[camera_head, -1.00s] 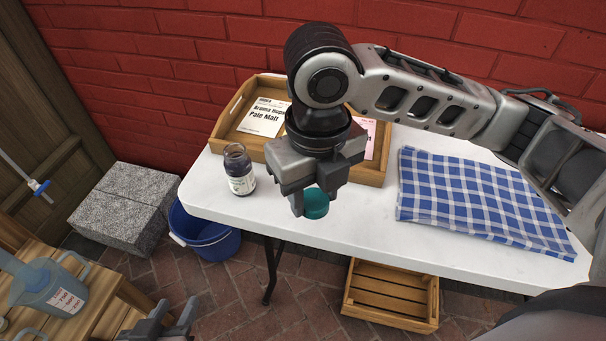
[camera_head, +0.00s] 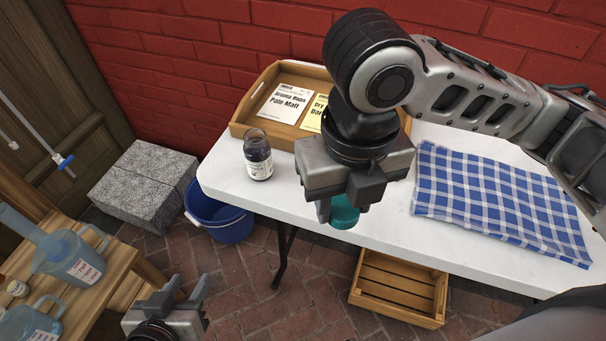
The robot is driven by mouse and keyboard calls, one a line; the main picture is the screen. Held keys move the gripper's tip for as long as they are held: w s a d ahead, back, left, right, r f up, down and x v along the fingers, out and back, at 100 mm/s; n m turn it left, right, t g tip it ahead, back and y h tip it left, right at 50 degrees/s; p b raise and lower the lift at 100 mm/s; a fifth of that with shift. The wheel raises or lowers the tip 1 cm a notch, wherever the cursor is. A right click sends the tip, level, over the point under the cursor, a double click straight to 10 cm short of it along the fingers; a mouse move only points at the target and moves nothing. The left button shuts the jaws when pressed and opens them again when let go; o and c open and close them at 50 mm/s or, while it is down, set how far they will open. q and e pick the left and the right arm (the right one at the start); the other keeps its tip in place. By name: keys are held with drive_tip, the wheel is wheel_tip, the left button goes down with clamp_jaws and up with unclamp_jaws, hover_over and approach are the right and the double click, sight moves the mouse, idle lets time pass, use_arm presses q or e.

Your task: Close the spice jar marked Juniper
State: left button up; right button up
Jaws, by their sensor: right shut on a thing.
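An open glass jar (camera_head: 258,156) with dark contents and a white label stands upright on the white table (camera_head: 240,190), near its left end. The label is too small to read. My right gripper (camera_head: 338,212) points down over the table's front part, to the right of the jar and apart from it. It is shut on a teal lid (camera_head: 345,212), partly hidden by the fingers. My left gripper (camera_head: 186,293) is low at the bottom left, away from the table top, with its fingers apart and nothing seen between them.
A wooden tray (camera_head: 240,128) with paper packets stands behind the jar. A blue checked cloth (camera_head: 490,205) lies at right. A blue bucket (camera_head: 222,222), granite blocks (camera_head: 145,185) and a wooden crate (camera_head: 400,290) are on the floor. A wooden bench at left holds jugs (camera_head: 75,258).

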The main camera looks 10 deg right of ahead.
drive_tip(key=w+d+n, duration=0.3)
drive_tip(key=w+n, duration=0.2)
drive_tip(key=n, duration=1.3)
drive_tip(key=w+d+r+n, duration=0.1)
drive_tip(key=w+d+n, duration=0.3)
drive_tip(key=n, duration=1.3)
drive_tip(key=shift+w+r+n, duration=0.15)
drive_tip(key=shift+w+n, duration=0.25)
drive_tip(key=shift+w, duration=0.25)
drive_tip(key=shift+d, duration=0.1)
